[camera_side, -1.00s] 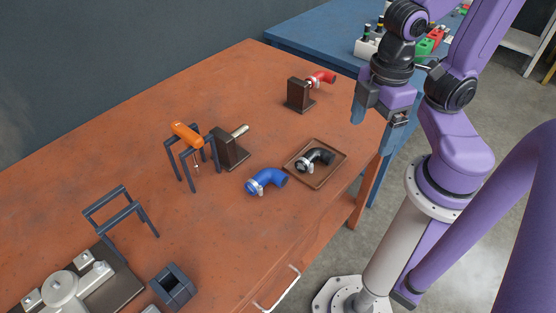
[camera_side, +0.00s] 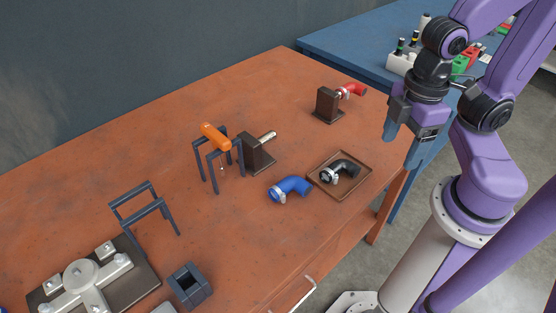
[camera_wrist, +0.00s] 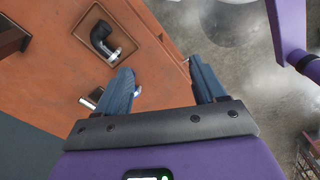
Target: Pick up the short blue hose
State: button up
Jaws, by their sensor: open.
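The short blue hose (camera_side: 289,188), bent with a silver clamp at its left end, lies on the orange-brown table (camera_side: 100,196) in the side view. It lies just left of the brown tray (camera_side: 366,178). My gripper (camera_side: 402,154) is high at the table's right end, right of the hose and apart from it. In the wrist view its two blue fingers (camera_wrist: 161,66) are spread, with no object held. A small blue and white bit shows beside the left finger there; I cannot tell what it is.
A black hose (camera_side: 345,167) with a clamp lies in the tray. A red hose (camera_side: 354,90) sits on a brown stand (camera_side: 328,105) at the back right. An orange-handled tool (camera_side: 215,136) rests on a dark rack; a brown block (camera_side: 257,155) stands beside it.

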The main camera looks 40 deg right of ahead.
jog(key=n, duration=0.5)
send_over(282, 184)
notch_tip(282, 184, down, 4)
notch_tip(282, 184, down, 18)
jog(key=shift+r, duration=0.25)
jog(key=shift+c, duration=0.4)
grip_shut()
